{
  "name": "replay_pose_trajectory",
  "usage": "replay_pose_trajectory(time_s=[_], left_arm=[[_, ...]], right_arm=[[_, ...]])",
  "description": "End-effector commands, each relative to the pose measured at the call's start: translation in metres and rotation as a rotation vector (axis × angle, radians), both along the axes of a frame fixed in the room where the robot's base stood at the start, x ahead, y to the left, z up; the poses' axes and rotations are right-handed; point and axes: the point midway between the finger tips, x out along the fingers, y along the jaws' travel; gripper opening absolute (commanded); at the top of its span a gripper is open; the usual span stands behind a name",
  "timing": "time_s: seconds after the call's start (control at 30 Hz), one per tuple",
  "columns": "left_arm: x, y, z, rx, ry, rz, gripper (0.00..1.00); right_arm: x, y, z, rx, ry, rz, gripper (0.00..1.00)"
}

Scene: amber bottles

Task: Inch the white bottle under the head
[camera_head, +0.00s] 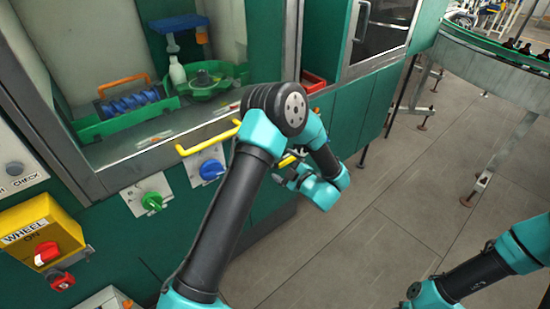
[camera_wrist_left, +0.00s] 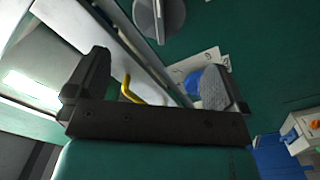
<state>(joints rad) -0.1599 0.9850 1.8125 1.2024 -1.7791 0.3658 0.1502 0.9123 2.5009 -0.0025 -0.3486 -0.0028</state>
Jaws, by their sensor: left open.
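The white bottle (camera_head: 178,73) stands upright in the recess of the green machine, at the left edge of a green round tray (camera_head: 208,82). A blue head (camera_head: 180,23) sits above it, with a gap between them. My left gripper (camera_head: 285,176) is outside the machine, in front of its green panel and well away from the bottle. In the left wrist view its two dark fingers (camera_wrist_left: 155,68) are spread with nothing between them. The bottle does not show in that view. Of my right arm, only links show at the lower right; its gripper is out of view.
A green tray with blue items (camera_head: 130,103) and an orange handle (camera_head: 123,83) stands left of the bottle. A yellow rail (camera_head: 208,138) runs along the recess's front edge. Green (camera_head: 152,201) and blue (camera_head: 211,169) knobs stick out below.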

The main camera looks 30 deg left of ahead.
Motion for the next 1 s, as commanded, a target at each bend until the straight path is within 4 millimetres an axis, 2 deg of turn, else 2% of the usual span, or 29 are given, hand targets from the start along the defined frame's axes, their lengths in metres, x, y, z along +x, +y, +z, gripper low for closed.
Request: replay_pose_trajectory(time_s=[0.1,0.23,1.0], left_arm=[[-0.007,-0.016,0.0,0.001,0.0,-0.001,1.0],[-0.011,-0.026,0.0,0.0,-0.001,0.0,1.0],[-0.01,-0.028,-0.001,-0.033,-0.076,0.001,1.0]], right_arm=[[0.0,0.0,0.0,0.0,0.0,0.0,0.43],[0.0,0.0,0.0,0.0,0.0,0.0,0.43],[0.0,0.0,0.0,0.0,0.0,0.0,0.43]])
